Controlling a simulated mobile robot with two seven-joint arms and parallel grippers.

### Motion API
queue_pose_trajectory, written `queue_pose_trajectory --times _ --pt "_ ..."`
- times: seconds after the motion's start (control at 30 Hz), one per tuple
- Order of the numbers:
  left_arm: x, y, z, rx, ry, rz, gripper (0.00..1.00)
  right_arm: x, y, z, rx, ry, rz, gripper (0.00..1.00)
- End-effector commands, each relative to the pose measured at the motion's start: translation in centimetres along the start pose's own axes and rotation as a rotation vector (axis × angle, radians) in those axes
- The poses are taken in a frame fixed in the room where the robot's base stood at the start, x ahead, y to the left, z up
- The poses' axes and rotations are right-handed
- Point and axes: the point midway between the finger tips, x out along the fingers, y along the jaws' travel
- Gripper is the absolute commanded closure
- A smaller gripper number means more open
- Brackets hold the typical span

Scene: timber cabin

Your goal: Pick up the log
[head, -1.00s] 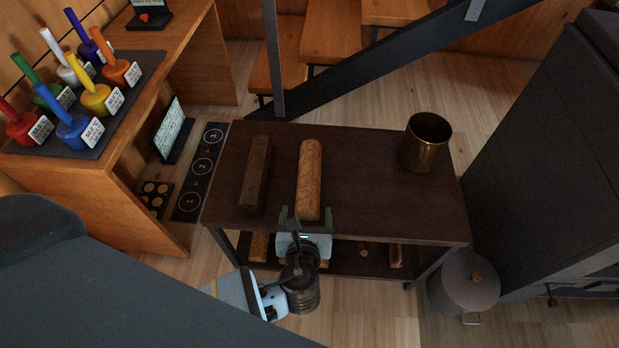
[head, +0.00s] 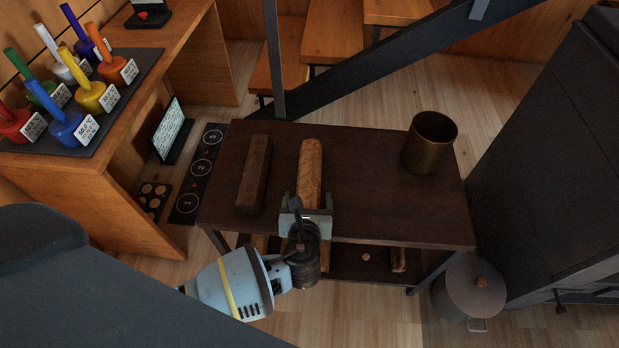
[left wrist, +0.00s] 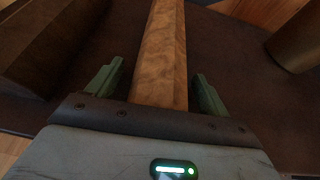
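Two logs lie side by side on the dark brown table (head: 370,215). The lighter log (head: 311,165) is on the right and the darker log (head: 254,174) is on the left. My left gripper (head: 307,200) is over the near end of the lighter log, its fingers apart. In the left wrist view the lighter log (left wrist: 163,60) runs between the two green fingers (left wrist: 153,88), with a gap on each side. The darker log (left wrist: 55,45) is to the left there. My right gripper is not in view.
A brass-coloured cup (head: 430,145) stands at the table's right end. More wood lies on the lower shelf (head: 345,262). A lidded bin (head: 470,288) and a dark stove (head: 560,170) are to the right. A desk with coloured-handled items (head: 75,125) is at the left.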

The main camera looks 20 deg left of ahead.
Motion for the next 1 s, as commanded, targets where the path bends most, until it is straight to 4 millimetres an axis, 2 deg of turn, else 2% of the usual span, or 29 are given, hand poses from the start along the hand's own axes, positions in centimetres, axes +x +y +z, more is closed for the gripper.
queue_pose_trajectory --times 0.07,0.43,0.77,1.0 --pt "0.0 0.0 0.0 0.0 0.0 0.0 0.3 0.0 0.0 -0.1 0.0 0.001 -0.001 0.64" --pt "0.0 0.0 0.0 0.0 0.0 0.0 0.78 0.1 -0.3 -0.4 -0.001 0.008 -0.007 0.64" --pt "-0.2 0.0 0.4 -0.001 -0.002 0.0 0.78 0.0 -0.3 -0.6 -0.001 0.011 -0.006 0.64" --pt "-1.1 -0.1 2.7 -0.003 -0.005 -0.001 0.78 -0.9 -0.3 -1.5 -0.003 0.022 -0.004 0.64"
